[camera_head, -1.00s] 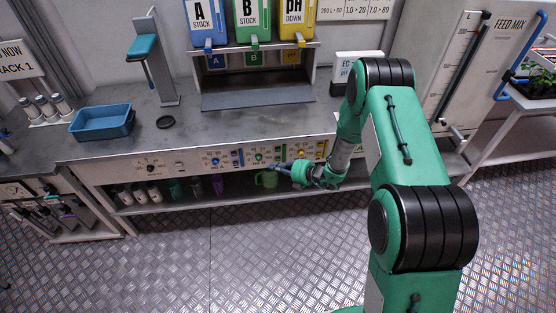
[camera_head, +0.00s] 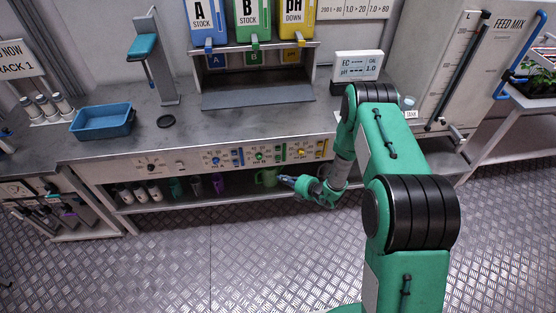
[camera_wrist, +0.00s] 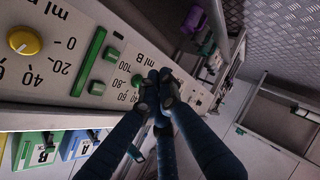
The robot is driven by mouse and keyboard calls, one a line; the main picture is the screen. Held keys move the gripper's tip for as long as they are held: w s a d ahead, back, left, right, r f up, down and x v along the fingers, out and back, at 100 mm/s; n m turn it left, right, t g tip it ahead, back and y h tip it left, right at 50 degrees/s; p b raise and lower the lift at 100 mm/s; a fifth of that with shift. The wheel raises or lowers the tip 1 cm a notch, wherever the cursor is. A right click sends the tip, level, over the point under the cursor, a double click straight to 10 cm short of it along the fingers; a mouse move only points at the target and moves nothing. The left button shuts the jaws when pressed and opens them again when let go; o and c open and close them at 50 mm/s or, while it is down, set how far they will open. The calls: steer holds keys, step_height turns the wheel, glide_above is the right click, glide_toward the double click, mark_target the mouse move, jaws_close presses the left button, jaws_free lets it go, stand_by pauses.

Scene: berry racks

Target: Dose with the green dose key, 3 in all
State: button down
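The grey dosing panel (camera_head: 190,160) runs along the bench front with blue, green and yellow controls. Its green round knob (camera_head: 259,157) sits mid-panel with a green bar (camera_head: 282,152) to its right. Which one is the dose key I cannot tell. My gripper (camera_head: 281,179) is below and in front of the panel; its fingertips (camera_wrist: 156,84) are together, nothing visible between them, hiding part of the B scale.
Stock canisters A (camera_head: 207,20), B (camera_head: 252,18) and pH down (camera_head: 297,18) stand above a dispensing bay. A green mug (camera_head: 266,178) and bottles sit on the shelf under the panel. A blue tray (camera_head: 103,122) is on the bench. The floor in front is clear.

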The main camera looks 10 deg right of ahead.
steer(key=shift+w, duration=0.1)
steer(key=w+b, duration=0.2)
steer(key=w, duration=0.6)
steer(key=shift+w, duration=0.25)
steer(key=shift+w, duration=0.9)
stand_by(2.6)
steer(key=shift+s, duration=0.9)
steer(key=shift+s, duration=0.1)
steer(key=shift+s+p, duration=0.7)
steer(key=shift+s, duration=1.7)
steer(key=shift+r, duration=0.15)
